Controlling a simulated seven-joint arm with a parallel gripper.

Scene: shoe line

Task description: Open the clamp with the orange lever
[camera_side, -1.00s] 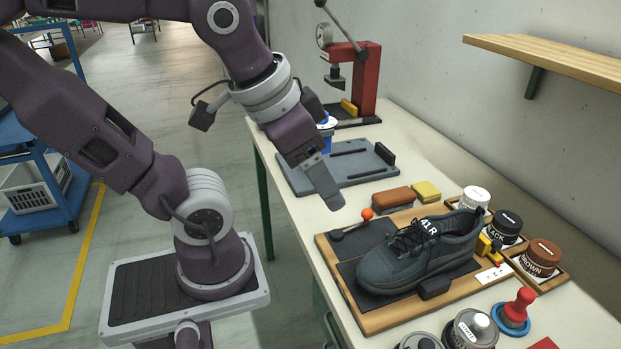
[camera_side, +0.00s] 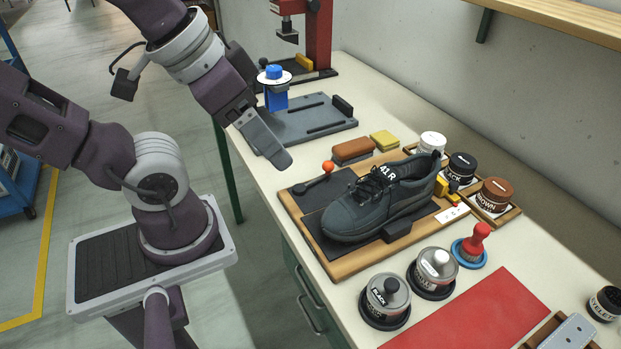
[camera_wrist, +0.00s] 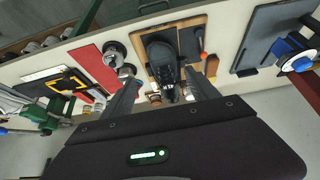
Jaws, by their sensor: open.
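A dark grey shoe marked 41R (camera_side: 382,197) sits on a wooden board (camera_side: 349,269) with dark pads. The clamp's lever (camera_side: 313,184) is a dark bar with an orange ball knob (camera_side: 328,167), at the board's left back corner. It lies low, close to the board. My gripper (camera_side: 282,159) is above and left of the knob, apart from it, and empty. In the wrist view the two fingers (camera_wrist: 163,88) are spread; the shoe (camera_wrist: 160,58) shows between them, and the orange knob (camera_wrist: 203,56) lies right of the shoe.
A brown block (camera_side: 352,150) and yellow sponge (camera_side: 385,140) lie behind the board. A grey fixture plate (camera_side: 300,119) with a blue-topped part (camera_side: 274,88) and a red press (camera_side: 318,40) stand farther back. Jars (camera_side: 385,298) and a red mat (camera_side: 470,320) are in front.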

